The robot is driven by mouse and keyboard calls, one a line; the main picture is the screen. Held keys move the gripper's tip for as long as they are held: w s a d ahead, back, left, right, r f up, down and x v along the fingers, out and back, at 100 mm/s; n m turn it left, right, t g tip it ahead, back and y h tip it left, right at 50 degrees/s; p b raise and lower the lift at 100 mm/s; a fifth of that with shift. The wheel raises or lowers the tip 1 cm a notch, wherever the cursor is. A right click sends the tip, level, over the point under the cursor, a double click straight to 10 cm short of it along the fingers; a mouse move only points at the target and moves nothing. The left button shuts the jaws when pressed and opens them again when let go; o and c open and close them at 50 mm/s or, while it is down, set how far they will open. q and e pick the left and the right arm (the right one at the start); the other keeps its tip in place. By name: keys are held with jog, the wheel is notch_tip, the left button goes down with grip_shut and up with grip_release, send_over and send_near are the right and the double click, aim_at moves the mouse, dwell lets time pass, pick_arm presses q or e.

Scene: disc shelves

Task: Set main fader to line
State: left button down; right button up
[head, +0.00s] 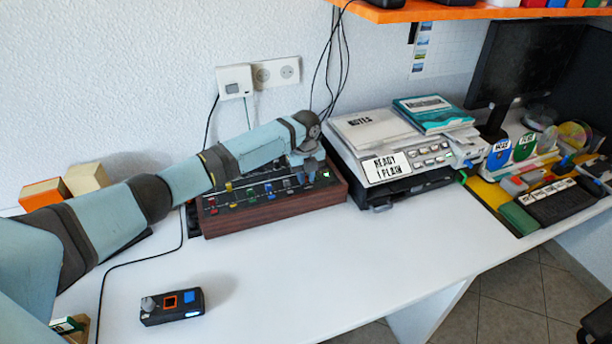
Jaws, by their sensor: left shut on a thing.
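The mixer (268,215) is a wooden-sided box with a dark sloped panel, standing at the back of the white desk. Several coloured fader caps show on its panel, among them a green one (251,197) and a red one (213,211). My left gripper (311,176) reaches in from the left and points down onto the panel's right end. It is shut on a fader cap there, which I take to be the main fader; the fingers hide most of it. A small green mark (326,174) shows just right of the fingers. I cannot make out the line. My right gripper is not in view.
Right of the mixer stands a white device (405,160) with a sign and books on top. A small dark controller (172,306) lies on the front desk. Orange and tan boxes (44,194) stand at the back left.

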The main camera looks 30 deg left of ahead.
pick_arm(q)
jog(key=w+a, duration=0.2)
jog(key=shift+w+a, duration=0.25)
jog(key=shift+a, duration=0.1)
jog(key=c, duration=1.1)
grip_release()
notch_tip(320, 180, up, 14)
jog(key=shift+f+p, duration=0.1)
jog(key=shift+p, duration=0.6)
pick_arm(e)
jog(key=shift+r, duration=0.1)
